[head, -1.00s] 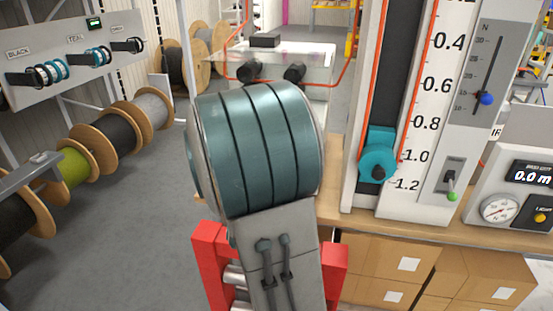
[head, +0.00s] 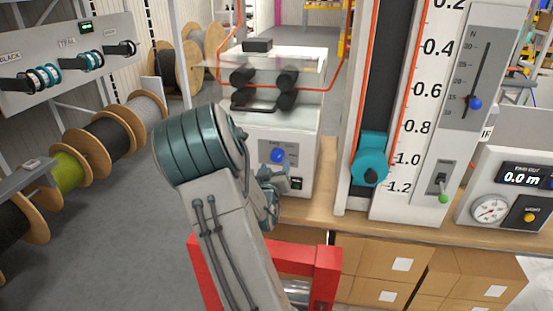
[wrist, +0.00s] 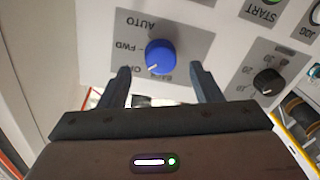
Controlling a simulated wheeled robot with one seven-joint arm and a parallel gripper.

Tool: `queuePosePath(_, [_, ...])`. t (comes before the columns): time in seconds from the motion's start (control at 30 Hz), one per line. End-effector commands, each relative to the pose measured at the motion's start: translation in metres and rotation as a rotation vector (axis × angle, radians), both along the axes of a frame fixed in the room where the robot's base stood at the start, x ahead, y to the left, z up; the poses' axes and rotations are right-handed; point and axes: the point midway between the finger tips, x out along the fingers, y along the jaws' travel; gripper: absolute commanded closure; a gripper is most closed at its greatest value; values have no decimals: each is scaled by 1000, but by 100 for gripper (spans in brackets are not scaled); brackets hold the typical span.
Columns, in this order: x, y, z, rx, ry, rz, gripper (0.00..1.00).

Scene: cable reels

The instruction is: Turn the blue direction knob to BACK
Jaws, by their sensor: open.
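The blue direction knob (wrist: 160,57) is on a grey plate on a white panel in the wrist view, with upside-down lettering. AUTO and FWD read clearly; a label starting with O and another below the knob are partly hidden by my fingers and the angle. The knob's white mark points to the lower left, towards the O label. My gripper (wrist: 163,72) is open and empty, its fingers below and to either side of the knob, not closed on it. In the head view the knob (head: 278,155) shows on the white machine; my arm largely hides the gripper.
A black knob (wrist: 267,82) and a green START button are right of the blue knob in the wrist view. In the head view, black rollers (head: 263,88) sit above the panel under a clear cover. A scaled post (head: 425,110) with a teal slider stands to the right.

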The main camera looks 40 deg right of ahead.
Motion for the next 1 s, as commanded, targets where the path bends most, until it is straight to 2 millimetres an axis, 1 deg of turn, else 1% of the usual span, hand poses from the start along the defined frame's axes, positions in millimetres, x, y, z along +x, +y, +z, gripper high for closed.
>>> queuePosePath(0.03, [6,-8,1,-2,2,-1,42])
queuePosePath(0.1, [14,-15,1,-1,0,0,42])
queuePosePath(0.3, [26,-28,0,0,0,1,42])
queuePosePath(0.63, [29,-30,0,1,0,2,42])
queuePosePath(0.67, [29,-30,0,1,0,2,44])
queuePosePath(0.7, [29,-30,0,1,0,2,56])
queuePosePath(0.77, [29,-30,0,1,0,2,72])
queuePosePath(0.8, [29,-30,0,1,0,2,83])
queuePosePath(0.83, [29,-30,0,1,0,2,86])
queuePosePath(1.0, [29,-30,0,-2,3,2,86])
